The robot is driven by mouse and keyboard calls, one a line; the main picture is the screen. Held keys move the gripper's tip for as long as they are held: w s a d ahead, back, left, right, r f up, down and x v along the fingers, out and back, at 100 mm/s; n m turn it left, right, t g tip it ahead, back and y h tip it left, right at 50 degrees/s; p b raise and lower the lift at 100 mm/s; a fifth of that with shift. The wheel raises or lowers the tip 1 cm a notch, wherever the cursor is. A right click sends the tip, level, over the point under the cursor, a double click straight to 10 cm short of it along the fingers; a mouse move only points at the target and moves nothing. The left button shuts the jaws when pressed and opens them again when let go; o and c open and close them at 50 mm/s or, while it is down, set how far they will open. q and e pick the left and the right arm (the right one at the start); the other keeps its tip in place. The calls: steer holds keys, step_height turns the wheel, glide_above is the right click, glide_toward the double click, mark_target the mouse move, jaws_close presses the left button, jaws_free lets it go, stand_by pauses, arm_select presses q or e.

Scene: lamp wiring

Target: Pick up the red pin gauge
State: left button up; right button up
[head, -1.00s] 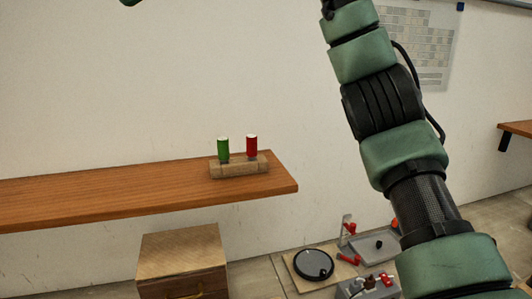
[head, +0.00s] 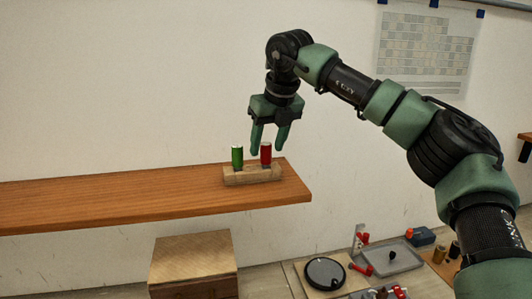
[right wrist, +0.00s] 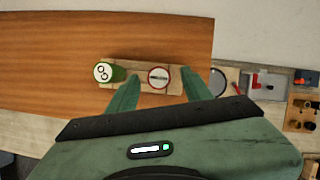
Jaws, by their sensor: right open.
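The red pin gauge (head: 266,153) stands upright in a small wooden block (head: 240,178) on the shelf. A green pin gauge (head: 237,157) stands beside it on the left in the same block. My right gripper (head: 268,153) is open, pointing down over the block, its fingertips close to the red gauge's top. In the right wrist view the red gauge (right wrist: 159,77) shows from above, with a white top and red rim, between the two open fingers and a little beyond them. The green gauge (right wrist: 104,72) lies outside the left finger there. My left gripper is not in view.
The wooden shelf (head: 120,198) ends just right of the block; its left part is bare. Below stand a wooden box (head: 193,260), a black disc (head: 325,273) and a grey tray (head: 400,257). A wall chart (head: 428,45) hangs behind.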

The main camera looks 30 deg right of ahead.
steer(key=shift+p+x, duration=0.3)
steer(key=shift+x, duration=0.7)
steer(key=shift+w+f, duration=0.1)
steer(key=shift+f, duration=0.2)
jaws_close()
steer(key=shift+r, duration=0.15)
